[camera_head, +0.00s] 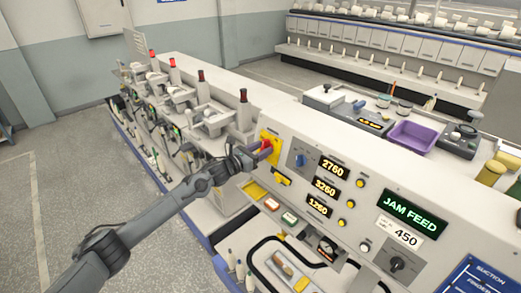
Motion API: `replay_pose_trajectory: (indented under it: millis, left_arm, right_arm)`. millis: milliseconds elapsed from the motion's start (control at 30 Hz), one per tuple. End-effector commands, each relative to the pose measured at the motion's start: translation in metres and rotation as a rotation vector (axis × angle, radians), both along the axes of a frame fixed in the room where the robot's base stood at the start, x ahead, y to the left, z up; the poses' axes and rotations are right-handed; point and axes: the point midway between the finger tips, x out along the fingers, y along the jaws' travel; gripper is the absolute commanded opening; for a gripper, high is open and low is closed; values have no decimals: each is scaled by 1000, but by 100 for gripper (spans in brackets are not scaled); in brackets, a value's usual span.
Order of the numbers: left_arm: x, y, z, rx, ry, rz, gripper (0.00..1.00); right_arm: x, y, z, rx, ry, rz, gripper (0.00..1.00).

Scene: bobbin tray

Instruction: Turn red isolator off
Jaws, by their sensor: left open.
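The red isolator (266,146) is a red rotary handle on a yellow plate (273,155), at the left end of the machine's sloped control panel. My left arm comes in from the lower left. My left gripper (259,151) is at the isolator, with its fingertips right by the red handle, and it partly covers the handle. The jaws are open. Whether they touch the handle, and how the handle is turned, I cannot tell. My right gripper is not in view.
Right of the isolator are a blue knob (300,160), number displays (325,188) and yellow buttons. A green display (411,214) reads JAM FEED. A purple tray (413,135) stands on the machine top. Spindle units with red lamps (172,62) line the left. Grey floor lies open at left.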

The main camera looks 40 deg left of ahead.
Motion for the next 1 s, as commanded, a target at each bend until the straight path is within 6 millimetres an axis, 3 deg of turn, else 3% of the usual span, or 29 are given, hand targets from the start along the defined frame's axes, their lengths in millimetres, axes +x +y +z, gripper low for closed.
replay_pose_trajectory:
  millis: [167,467,1000]
  left_arm:
    - [0,0,0,0,0,0,47]
    - [0,0,0,0,0,1,1]
    - [0,1,0,-112,15,29,0]
  right_arm:
    - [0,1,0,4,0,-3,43]
    - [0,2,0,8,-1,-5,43]
    - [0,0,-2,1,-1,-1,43]
